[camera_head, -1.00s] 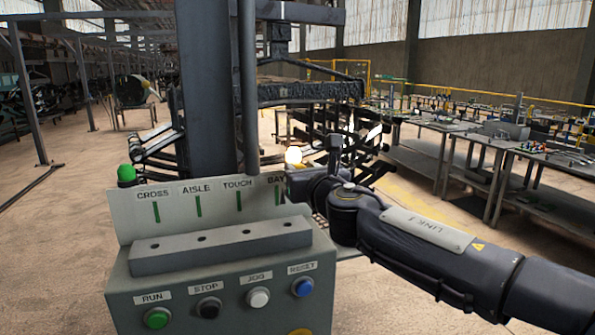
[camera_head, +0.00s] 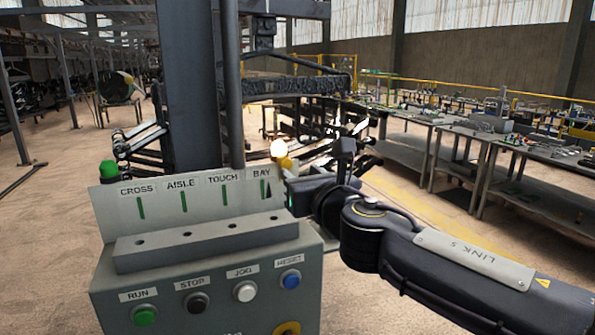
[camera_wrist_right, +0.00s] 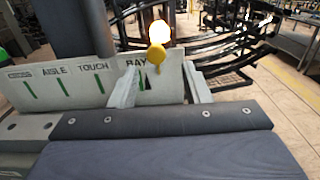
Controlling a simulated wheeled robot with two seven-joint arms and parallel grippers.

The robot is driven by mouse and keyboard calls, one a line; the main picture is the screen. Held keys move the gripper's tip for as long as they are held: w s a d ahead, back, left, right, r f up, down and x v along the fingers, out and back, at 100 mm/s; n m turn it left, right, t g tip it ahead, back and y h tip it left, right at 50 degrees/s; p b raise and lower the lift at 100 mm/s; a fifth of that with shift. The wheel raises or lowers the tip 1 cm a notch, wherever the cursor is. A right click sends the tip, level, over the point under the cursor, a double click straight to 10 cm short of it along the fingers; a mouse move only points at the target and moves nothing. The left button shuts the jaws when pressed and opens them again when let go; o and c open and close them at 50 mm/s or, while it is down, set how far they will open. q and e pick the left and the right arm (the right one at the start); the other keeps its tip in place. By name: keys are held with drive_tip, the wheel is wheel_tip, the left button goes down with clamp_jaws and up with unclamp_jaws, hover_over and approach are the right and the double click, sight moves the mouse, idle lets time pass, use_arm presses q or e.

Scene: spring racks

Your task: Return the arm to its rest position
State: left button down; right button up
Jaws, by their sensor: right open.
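My right arm enters the head view from the right, and its gripper (camera_head: 298,193) sits beside the right end of the labelled panel. Its fingertips are hard to make out there. In the right wrist view the right gripper (camera_wrist_right: 160,90) is open, its two pale fingers apart with nothing held between them. The BAY end of the panel (camera_wrist_right: 60,88) and a yellow round piece (camera_wrist_right: 158,58) show beyond and between the fingers. My left gripper is not in view.
A grey control box (camera_head: 205,285) with RUN, STOP, JOG and RESET buttons stands in front. A lit lamp (camera_head: 277,149) glows behind the panel. A dark spring rack (camera_head: 320,125) stands behind, with workbenches (camera_head: 470,150) at right. Open floor lies at left.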

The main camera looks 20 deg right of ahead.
idle(0.4)
drive_tip(key=s+d+f+m+g+h, duration=0.2)
drive_tip(key=s+d+f+m+g, duration=0.4)
drive_tip(key=f+m, duration=0.5)
drive_tip(key=s+d+f+m+g+h, duration=0.15)
drive_tip(key=s+d+f+m, duration=0.25)
drive_tip(key=s+f+m, duration=0.65)
drive_tip(key=s+a+f+m+g+y, duration=0.5)
drive_tip(key=s+a+f+m, duration=0.3)
drive_tip(key=m, duration=0.8)
drive_tip(key=s+a+y, duration=0.1)
drive_tip(key=s+a, duration=0.1)
drive_tip(key=s, duration=0.1)
drive_tip(key=shift+s+f+m+y, duration=0.2)
drive_tip(key=shift+s+m+y, duration=0.05)
drive_tip(key=shift+m+y, duration=0.1)
idle(0.9)
